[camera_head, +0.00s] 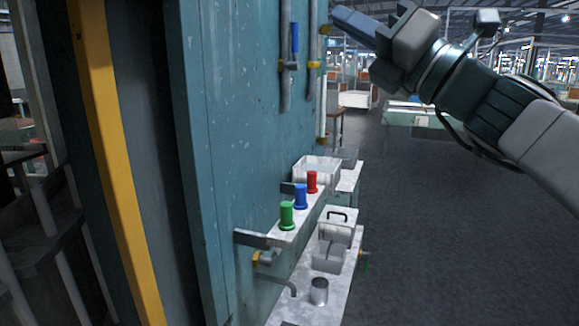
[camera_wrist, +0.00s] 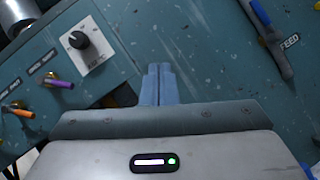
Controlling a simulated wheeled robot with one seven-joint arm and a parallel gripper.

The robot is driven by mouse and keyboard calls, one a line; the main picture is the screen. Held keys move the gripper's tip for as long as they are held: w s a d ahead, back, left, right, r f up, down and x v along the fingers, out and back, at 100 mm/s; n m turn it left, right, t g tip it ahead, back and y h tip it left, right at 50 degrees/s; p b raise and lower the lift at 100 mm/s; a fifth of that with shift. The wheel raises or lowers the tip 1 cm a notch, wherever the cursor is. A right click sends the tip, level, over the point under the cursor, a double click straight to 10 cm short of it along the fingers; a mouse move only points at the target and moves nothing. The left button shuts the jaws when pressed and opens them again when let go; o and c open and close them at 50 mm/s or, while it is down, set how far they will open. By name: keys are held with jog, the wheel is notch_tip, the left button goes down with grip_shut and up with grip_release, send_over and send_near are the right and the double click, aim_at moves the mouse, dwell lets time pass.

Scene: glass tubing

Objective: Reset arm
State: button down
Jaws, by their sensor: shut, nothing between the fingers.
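My gripper (camera_head: 352,24) is raised at the upper middle of the head view, pointing left toward the teal panel. Its blue fingers are together with nothing between them. The wrist view shows the closed fingers (camera_wrist: 158,84) in front of the teal panel (camera_wrist: 170,35). A black knob (camera_wrist: 79,41) on a white plate is left of the fingers, and a blue-handled valve on a pipe (camera_wrist: 268,35) is to the right, by the word FEED. I cannot tell whether the fingers touch the panel.
A shelf (camera_head: 272,236) on the panel holds green (camera_head: 287,216), blue (camera_head: 300,196) and red (camera_head: 311,182) cylinders. Below it, a bench (camera_head: 300,290) carries a metal cup (camera_head: 319,291) and a grey box (camera_head: 328,257). A blue-handled valve (camera_head: 294,40) is on the wall. Open floor lies right.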

jog(key=a+f+n+g+h, duration=0.3)
jog(key=f+n, duration=0.5)
jog(key=f, duration=0.6)
jog(key=a+f+n+g+h, duration=0.1)
jog(key=f+n+g+h, duration=0.5)
jog(key=f, duration=0.8)
jog(key=s+d+f+n+h, duration=0.3)
jog(key=f+n, duration=0.3)
jog(key=f, duration=0.1)
jog(key=s+d+f+n+g+h, duration=0.1)
jog(key=s+d+f+n+h, duration=0.2)
jog(key=f+n, duration=0.3)
jog(key=s+d+f+n+g+h, duration=0.1)
jog(key=s+d+f+n+h, duration=0.2)
jog(key=f, duration=0.5)
jog(key=s+d+n, duration=0.1)
jog(key=d+n, duration=0.1)
jog(key=n, duration=0.1)
jog(key=shift+f+n, duration=0.25)
jog(key=shift+n, duration=0.05)
